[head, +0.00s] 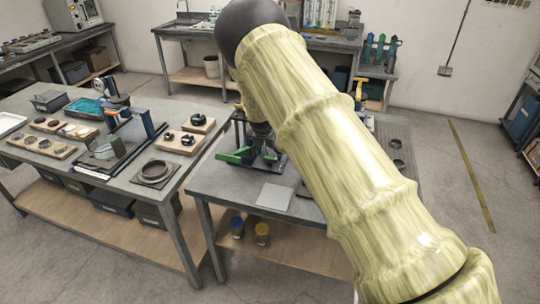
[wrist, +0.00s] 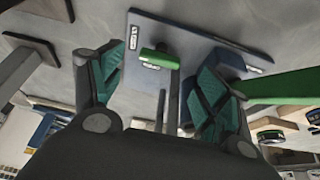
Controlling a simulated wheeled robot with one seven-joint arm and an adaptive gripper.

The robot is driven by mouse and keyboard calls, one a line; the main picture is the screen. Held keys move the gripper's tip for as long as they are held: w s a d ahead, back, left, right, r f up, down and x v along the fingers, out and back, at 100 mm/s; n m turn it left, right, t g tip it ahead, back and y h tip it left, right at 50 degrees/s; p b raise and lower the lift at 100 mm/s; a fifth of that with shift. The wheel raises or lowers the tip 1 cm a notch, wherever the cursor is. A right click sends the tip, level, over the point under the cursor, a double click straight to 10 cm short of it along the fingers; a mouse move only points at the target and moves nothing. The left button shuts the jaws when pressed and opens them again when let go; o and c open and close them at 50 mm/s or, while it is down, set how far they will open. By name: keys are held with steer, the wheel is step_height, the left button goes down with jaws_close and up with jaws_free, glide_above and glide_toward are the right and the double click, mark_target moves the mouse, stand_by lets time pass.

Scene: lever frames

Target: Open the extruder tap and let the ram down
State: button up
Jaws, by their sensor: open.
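The extruder (head: 238,128) stands on the middle bench in the head view, largely hidden behind my arm. A long green handle (head: 232,157) sticks out low on its left side. In the wrist view, a short green grip (wrist: 158,58) on a grey rod lies between the fingers of my gripper (wrist: 160,75), beyond their tips or level with them; I cannot tell which. The fingers are apart, with teal pads, and hold nothing visible. A thick green bar (wrist: 285,87) shows to the right of the right finger. I cannot tell which green part is the tap.
The middle bench holds a light grey plate (head: 274,197) in front of the extruder. The left bench carries a round ring on a plate (head: 155,173) and several wooden boards with parts. A floor gap separates the benches. A labelled grey base plate (wrist: 200,40) shows in the wrist view.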

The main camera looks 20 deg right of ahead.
mark_target(270, 158)
steer(key=shift+p+x, duration=0.75)
steer(key=shift+x, duration=1.6)
steer(key=c, duration=1)
